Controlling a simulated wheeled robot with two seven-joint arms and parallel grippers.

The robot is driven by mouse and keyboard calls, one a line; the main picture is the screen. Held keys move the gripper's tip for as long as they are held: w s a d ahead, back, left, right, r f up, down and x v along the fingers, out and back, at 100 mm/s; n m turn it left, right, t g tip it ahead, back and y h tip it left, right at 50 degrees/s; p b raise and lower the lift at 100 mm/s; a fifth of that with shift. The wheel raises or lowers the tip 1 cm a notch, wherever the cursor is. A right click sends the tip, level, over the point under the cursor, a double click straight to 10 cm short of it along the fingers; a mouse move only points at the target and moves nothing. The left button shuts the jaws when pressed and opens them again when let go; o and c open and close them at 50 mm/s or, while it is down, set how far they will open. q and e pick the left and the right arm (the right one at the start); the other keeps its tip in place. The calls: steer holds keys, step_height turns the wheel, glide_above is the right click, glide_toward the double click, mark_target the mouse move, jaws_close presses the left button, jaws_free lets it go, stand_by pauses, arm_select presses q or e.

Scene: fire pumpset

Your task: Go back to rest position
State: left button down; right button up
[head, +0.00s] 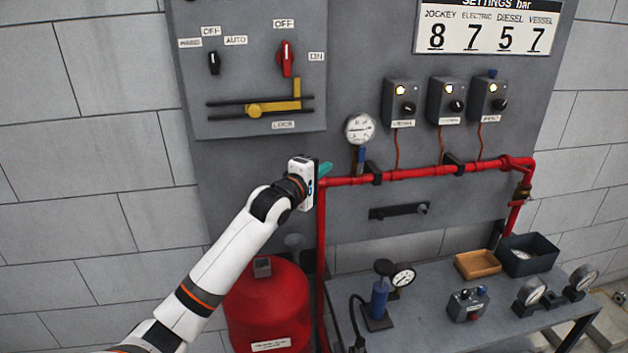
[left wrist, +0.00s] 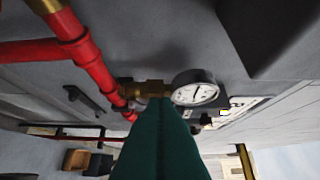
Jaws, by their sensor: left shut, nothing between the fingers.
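My left arm reaches in from the lower left in the head view. My left gripper (head: 325,169) is in front of the grey panel (head: 345,100), close to the upper left corner of the red pipe (head: 430,173). Its green fingers are shut with nothing between them. In the left wrist view the green fingers (left wrist: 162,145) fill the lower middle, with the pressure gauge (left wrist: 196,90) and the red pipe (left wrist: 85,60) beyond them. In the head view the gauge (head: 359,128) stands on the pipe right of the gripper. I cannot tell whether the fingers touch the pipe. My right gripper is not in view.
A red vessel (head: 268,305) stands below my left arm. A bench (head: 440,325) at lower right bears a blue hand pump (head: 379,300), a wooden tray (head: 478,264), a dark bin (head: 528,255) and gauges. Switch boxes (head: 446,100) and a yellow lock bar (head: 272,107) are on the panel.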

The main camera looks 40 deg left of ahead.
arm_select(q)
steer(key=s+d+f+m+g+h, duration=0.1)
steer(key=s+d+f+m+g, duration=0.35)
steer(key=s+d+f, duration=0.5)
steer(key=s+d+f+m+g, duration=0.35)
steer(key=s+f+m, duration=0.3)
steer(key=f, duration=0.65)
steer(key=s+d+f+m+g, duration=0.3)
steer(key=s+d+f+m, duration=0.15)
steer(key=s, duration=0.65)
steer(key=s+d+f+m+g, duration=0.3)
steer(key=s+d+m, duration=0.2)
steer(key=s, duration=0.7)
step_height(320, 180, down, 26)
steer(key=g, duration=0.2)
steer(key=s+a+f, duration=0.3)
steer(key=s+f, duration=1.3)
steer(key=s, duration=0.1)
steer(key=shift+g+b, duration=0.3)
steer(key=shift+g, duration=0.1)
